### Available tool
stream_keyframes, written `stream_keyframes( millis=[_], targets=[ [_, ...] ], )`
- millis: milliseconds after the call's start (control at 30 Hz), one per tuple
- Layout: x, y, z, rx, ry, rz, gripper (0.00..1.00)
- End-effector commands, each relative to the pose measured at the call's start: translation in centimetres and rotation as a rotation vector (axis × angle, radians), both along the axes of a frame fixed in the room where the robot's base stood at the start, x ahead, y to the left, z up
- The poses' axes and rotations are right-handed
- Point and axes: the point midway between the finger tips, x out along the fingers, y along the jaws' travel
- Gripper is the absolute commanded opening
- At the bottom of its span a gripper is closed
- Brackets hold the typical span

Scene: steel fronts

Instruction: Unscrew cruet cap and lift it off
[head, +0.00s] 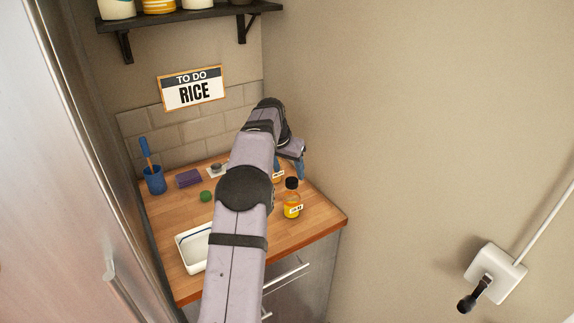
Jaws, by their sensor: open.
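A small bottle (292,211) with yellow-orange contents, a pale label and a dark cap (291,184) stands upright near the right edge of the wooden counter. It looks like the cruet, but its label is too small to read. My gripper (289,168) is open, behind and above the bottle, and appears apart from its cap. A second yellow-orange labelled item (278,176) shows partly behind the gripper; its top is hidden, so I cannot tell whether it sits between the fingers.
On the wooden counter (255,245) are a white tray (190,262) partly behind my arm, a green round object (206,196), a purple block (189,178) and a blue cup (155,182) with a brush. A wall is close on the right; a shelf (190,15) hangs above.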

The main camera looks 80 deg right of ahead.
Motion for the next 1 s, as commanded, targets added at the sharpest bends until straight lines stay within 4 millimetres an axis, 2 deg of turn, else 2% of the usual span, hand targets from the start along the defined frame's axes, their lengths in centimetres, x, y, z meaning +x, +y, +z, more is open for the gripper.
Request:
stream_keyframes(
  millis=[400, 600, 833, 867, 1000],
  targets=[
    [-0.4, -1.7, -4.3, 0.002, 0.0, 0.0, 0.56],
    [-0.5, -2.0, -5.1, 0.0, 0.0, 0.0, 0.56],
    [-0.5, -2.0, -5.1, 0.0, 0.0, 0.001, 0.56],
    [-0.5, -2.0, -5.1, 0.0, 0.0, 0.001, 0.52],
    [-0.5, -2.0, -5.1, 0.0, 0.0, 0.001, 0.18]
  ],
)
